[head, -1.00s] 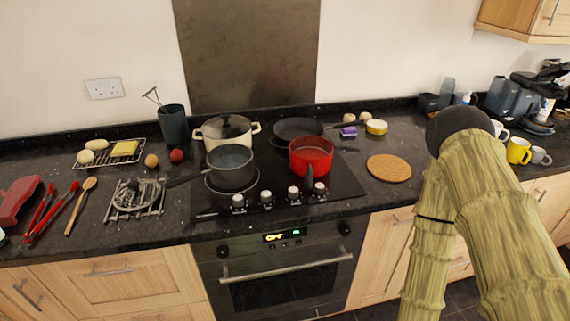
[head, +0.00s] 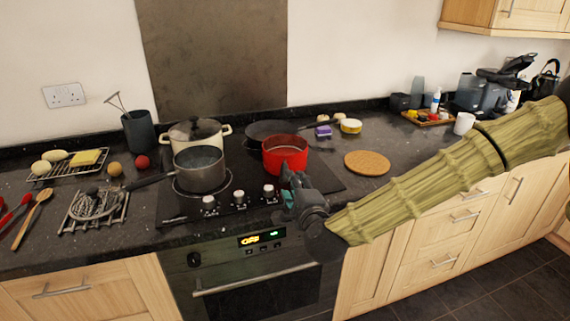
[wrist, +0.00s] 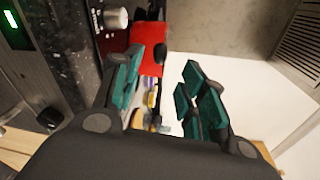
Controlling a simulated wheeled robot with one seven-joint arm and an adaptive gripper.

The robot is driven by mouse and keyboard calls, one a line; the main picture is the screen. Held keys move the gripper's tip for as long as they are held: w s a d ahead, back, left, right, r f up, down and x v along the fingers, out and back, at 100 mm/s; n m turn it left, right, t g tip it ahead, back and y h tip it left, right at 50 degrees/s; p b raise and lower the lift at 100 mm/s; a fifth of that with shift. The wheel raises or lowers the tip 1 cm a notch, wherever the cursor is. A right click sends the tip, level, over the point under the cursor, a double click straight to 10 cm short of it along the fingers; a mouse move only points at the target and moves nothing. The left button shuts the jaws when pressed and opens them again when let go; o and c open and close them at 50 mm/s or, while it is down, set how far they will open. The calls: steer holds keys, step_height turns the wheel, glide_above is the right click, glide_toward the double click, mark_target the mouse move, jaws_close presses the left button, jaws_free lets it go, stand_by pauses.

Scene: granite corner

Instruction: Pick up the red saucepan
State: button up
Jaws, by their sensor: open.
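The red saucepan (head: 285,160) sits on the hob at its front right in the head view. Its handle is mostly hidden behind my gripper. My gripper (head: 286,178) is at the front edge of the hob, just in front of the saucepan. In the wrist view the teal fingers of my gripper (wrist: 160,92) are apart with nothing between them. The red saucepan (wrist: 146,34) shows beyond the left finger there, partly hidden by it. I cannot tell whether a finger touches the saucepan or its handle.
A grey saucepan (head: 200,172) stands left of the red one, with a cream lidded pot (head: 195,133) behind it. A dark frying pan (head: 262,130) is behind the red saucepan. A round cork mat (head: 367,163) lies to the right, with clear worktop around it.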

mark_target(285, 169)
steer(key=shift+p+x, duration=1.3)
steer(key=shift+x, duration=3.55)
steer(key=shift+f, duration=0.2)
jaws_close()
steer(key=shift+r, duration=0.1)
